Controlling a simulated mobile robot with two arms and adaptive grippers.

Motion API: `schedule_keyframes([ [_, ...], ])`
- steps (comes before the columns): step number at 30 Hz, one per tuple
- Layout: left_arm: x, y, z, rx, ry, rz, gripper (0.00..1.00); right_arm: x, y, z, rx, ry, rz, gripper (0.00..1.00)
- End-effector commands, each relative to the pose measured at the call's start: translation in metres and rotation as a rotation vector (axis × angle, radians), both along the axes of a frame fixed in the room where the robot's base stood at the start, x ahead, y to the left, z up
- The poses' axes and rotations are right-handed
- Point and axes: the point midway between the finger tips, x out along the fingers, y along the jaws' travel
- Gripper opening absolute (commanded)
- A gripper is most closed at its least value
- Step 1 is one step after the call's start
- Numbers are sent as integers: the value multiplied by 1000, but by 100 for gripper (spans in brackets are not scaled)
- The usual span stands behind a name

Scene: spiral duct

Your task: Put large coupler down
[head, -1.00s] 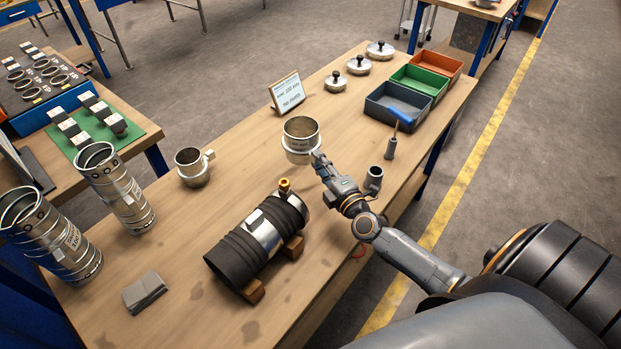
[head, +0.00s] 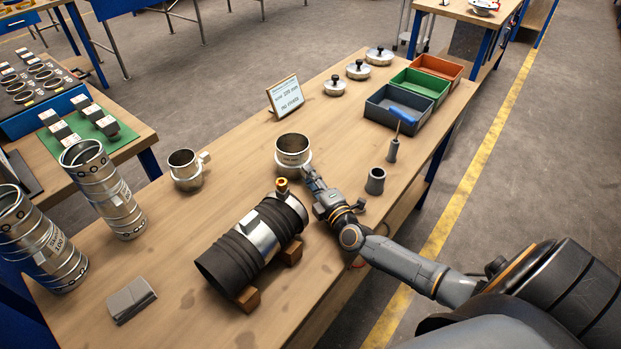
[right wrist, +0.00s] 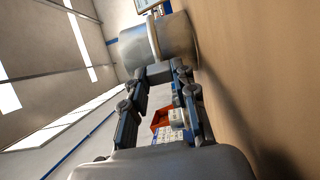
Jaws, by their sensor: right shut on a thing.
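The large coupler (head: 293,151) is a short, wide metal ring with a raised band. It is upright at the middle of the workbench, behind the black-and-silver duct piece. My right gripper (head: 307,172) is shut on its near side. In the right wrist view the coupler (right wrist: 160,42) is at the fingertips of my gripper (right wrist: 160,74), close beside the wooden tabletop. I cannot tell for sure whether its base touches the wood. My left gripper is not in view.
A smaller coupler (head: 186,169) stands to the left. The duct piece (head: 253,245) lies on wooden blocks in front. A sign (head: 285,97) stands behind. A grey cup (head: 375,181) and blue-handled tool (head: 394,148) are at right. Bare wood (head: 235,140) lies between the couplers.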

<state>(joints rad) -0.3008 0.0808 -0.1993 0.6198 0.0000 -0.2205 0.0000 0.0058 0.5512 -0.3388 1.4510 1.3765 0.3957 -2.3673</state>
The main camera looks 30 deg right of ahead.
Motion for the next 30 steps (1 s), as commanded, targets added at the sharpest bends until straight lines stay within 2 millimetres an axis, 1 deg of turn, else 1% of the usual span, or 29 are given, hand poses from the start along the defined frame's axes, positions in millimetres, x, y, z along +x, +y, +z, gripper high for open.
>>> schedule_keyframes([
  [1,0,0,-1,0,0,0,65,0,0,-2,1,-1,-1,0],
  [2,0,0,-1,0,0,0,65,0,0,-2,1,0,-1,34],
  [4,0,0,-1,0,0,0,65,0,0,-1,1,0,0,48],
  [5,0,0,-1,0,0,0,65,0,0,-1,1,0,0,50],
  [12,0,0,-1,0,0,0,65,0,0,-1,1,0,0,50],
  [16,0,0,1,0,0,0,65,-1,0,3,1,0,0,50],
  [20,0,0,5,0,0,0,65,-20,1,0,2,5,0,50],
  [27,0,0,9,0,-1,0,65,-71,4,0,2,5,0,50],
  [30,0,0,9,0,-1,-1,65,-90,6,1,2,4,0,50],
])
